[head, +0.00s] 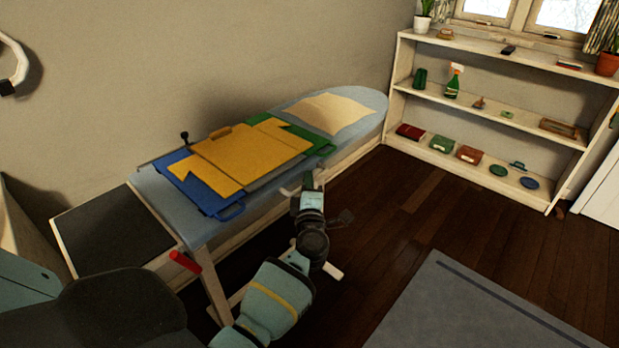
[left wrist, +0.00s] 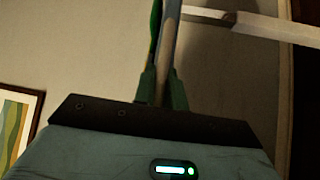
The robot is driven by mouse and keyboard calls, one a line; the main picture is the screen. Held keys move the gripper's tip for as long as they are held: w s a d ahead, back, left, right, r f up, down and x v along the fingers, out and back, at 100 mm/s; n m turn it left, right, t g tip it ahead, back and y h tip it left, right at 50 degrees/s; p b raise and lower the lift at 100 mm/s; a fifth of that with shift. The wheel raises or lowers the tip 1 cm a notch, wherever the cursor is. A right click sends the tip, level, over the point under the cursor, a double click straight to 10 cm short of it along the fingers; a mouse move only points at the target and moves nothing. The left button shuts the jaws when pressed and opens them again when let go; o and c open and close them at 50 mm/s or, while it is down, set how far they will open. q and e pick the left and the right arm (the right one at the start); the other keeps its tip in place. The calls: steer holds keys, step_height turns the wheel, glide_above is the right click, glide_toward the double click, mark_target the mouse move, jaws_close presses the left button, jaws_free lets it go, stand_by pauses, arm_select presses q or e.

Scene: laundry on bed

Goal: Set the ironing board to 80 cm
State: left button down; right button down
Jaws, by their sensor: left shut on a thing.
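The ironing board (head: 365,103) stands along the wall with a pale blue-grey top. A red lever handle (head: 185,261) sticks out under its near end. My left gripper (head: 311,180) is at the board's front edge, beside the green panel. In the left wrist view its green fingers (left wrist: 163,90) are shut on a thin edge that looks like the ironing board's, seen edge-on with a green strip beside it. The exact contact is partly hidden in the head view. My right gripper is not in view.
A yellow folding panel (head: 245,153), a blue panel (head: 195,192) and a green panel (head: 303,138) lie on the board with a cream cloth (head: 328,113). A white shelf (head: 480,124) stands at the back right. A grey rug (head: 450,310) covers the open floor at front right.

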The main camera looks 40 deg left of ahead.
arm_select(q)
steer(key=shift+s+d+f, duration=0.1)
steer(key=shift+f, duration=0.45)
steer(key=c, duration=1.5)
jaws_free()
steer(key=shift+o, duration=0.2)
steer(key=shift+r, duration=0.2)
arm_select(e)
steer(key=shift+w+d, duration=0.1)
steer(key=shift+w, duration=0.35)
arm_select(q)
steer(key=v, duration=0.7)
steer(key=shift+s+d+p, duration=0.25)
steer(key=shift+p, duration=0.1)
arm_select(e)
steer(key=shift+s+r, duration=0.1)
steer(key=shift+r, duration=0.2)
